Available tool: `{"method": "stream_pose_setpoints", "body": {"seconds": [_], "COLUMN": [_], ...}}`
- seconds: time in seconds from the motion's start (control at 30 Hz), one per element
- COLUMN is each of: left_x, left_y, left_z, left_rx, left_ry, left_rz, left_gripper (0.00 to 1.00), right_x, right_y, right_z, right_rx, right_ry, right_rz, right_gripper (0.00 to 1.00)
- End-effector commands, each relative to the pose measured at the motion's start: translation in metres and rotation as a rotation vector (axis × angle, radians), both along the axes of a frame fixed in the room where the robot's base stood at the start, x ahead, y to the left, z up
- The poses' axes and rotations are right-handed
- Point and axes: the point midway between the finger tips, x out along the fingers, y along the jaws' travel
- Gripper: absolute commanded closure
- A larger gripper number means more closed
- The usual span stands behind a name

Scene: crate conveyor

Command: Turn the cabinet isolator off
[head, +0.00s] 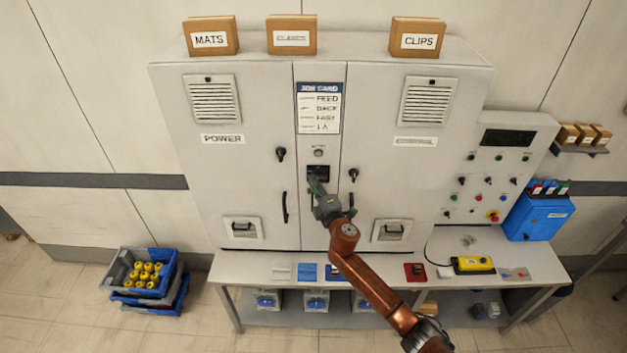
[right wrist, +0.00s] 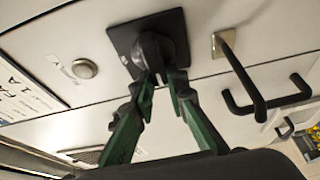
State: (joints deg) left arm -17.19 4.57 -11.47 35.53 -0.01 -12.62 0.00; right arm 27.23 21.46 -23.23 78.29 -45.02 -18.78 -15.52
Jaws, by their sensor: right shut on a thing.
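The cabinet isolator is a black rotary switch on a square black plate (head: 319,168) in the cabinet's narrow middle panel. In the right wrist view its dark knob (right wrist: 155,48) stands out from the plate. My right gripper (head: 317,184) reaches up to it from below. In the right wrist view its green fingers (right wrist: 162,80) are shut on the knob, one on each side. The fingers partly hide the knob, and its pointer and any markings cannot be read. My left gripper is not in view.
A round button (head: 319,153) sits just above the isolator, below a job card (head: 319,108). Black door handles (head: 285,207) and small door knobs (head: 281,154) flank the middle panel. A bench (head: 250,270) runs below the cabinet. A control panel (head: 495,170) stands at the right.

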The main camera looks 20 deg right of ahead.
Motion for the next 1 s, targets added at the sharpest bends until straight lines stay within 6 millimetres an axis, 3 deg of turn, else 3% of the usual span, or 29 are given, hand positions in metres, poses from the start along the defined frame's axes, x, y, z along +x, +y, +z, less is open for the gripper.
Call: {"method": "stream_pose_setpoints", "body": {"seconds": [0.33, 0.37, 0.6, 1.0], "left_x": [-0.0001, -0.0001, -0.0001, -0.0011], "left_y": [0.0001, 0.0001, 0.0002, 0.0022], "left_z": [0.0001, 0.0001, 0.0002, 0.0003], "left_rx": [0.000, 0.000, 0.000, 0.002], "left_ry": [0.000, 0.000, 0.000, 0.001], "left_rz": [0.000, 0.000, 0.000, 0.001], "left_gripper": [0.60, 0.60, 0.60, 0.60], "right_x": [-0.0003, -0.0003, -0.0001, -0.0076], "right_y": [0.0010, 0.0010, 0.0004, -0.0016], "right_z": [-0.0018, -0.0018, -0.0010, -0.0013], "right_rx": [-0.001, -0.001, -0.001, -0.001], "right_ry": [0.003, 0.003, 0.002, 0.001], "right_rz": [0.001, 0.001, 0.001, 0.000], "right_gripper": [1.00, 0.86, 0.69, 0.69]}}
